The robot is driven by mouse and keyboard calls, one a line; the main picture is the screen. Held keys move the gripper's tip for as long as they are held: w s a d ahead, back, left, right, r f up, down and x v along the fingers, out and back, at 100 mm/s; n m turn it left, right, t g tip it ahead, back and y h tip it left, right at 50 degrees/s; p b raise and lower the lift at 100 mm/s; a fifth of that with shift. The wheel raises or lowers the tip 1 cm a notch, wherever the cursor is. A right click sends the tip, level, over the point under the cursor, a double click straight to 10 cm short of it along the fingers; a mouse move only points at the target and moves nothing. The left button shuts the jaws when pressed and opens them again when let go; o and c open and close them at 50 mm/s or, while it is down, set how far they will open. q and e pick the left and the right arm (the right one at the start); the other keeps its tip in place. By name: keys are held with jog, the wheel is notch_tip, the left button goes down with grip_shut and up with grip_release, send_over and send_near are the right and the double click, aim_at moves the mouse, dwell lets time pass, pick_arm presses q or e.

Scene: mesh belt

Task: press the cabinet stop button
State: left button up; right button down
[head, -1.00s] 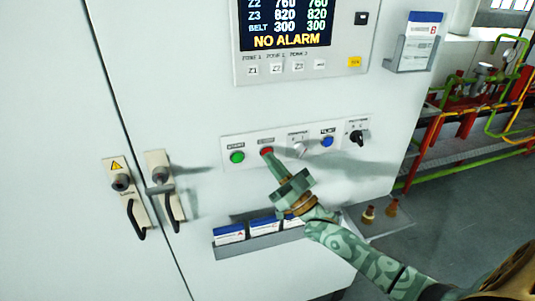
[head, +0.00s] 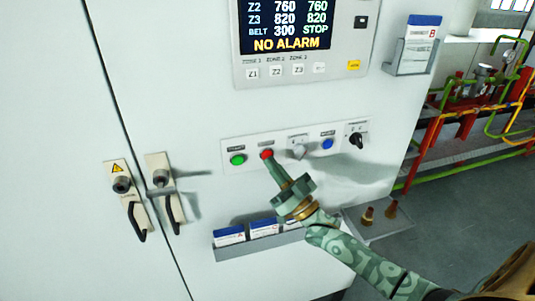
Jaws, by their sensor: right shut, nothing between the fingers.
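The red stop button (head: 266,154) sits on a pale button strip on the cabinet (head: 200,90), just right of the green button (head: 237,160). My right gripper (head: 271,161) is shut and empty. Its fingertips are at the red button's lower edge and appear to touch it; the exact contact is hard to tell. The display (head: 290,25) above reads BELT 300 and STOP, with NO ALARM below. My left gripper is not in view.
A document rack (head: 262,242) hangs below. Door handles (head: 137,215) stick out at left. Red and green pipework (head: 470,110) stands at right.

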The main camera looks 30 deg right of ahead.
jog(key=shift+s, duration=0.25)
jog(key=shift+a, duration=0.1)
jog(key=s+p, duration=0.1)
jog(key=s, duration=0.1)
jog(key=s+a+p, duration=0.1)
jog(key=s, duration=0.1)
jog(key=shift+s, duration=0.4)
dwell(0.5)
